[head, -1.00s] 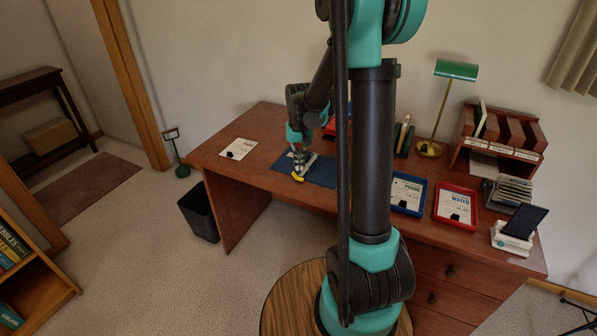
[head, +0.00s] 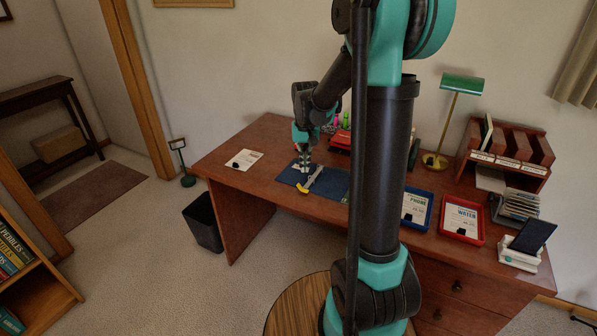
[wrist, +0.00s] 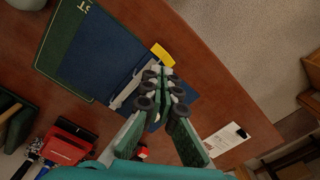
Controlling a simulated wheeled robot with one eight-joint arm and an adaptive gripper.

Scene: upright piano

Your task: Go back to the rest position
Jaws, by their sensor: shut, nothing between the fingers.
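My gripper (head: 303,167) is shut and empty, pointing down over the left part of the desk. In the wrist view its closed fingers (wrist: 163,77) appear over the edge of the blue mat. A tool with a yellow end (head: 304,188) and a pale handle lies on the blue mat (head: 330,187), close by the fingers. Its yellow end also shows in the wrist view (wrist: 162,54). The fingers partly cover the tool there. I cannot tell the exact height of the fingertips above the mat.
The brown desk (head: 240,180) carries a white card (head: 244,160), a blue tray (head: 429,211), a red tray (head: 460,238), a green lamp (head: 462,84) and a wooden rack (head: 541,151). A black bin (head: 203,222) stands at its left. Carpet is open in front.

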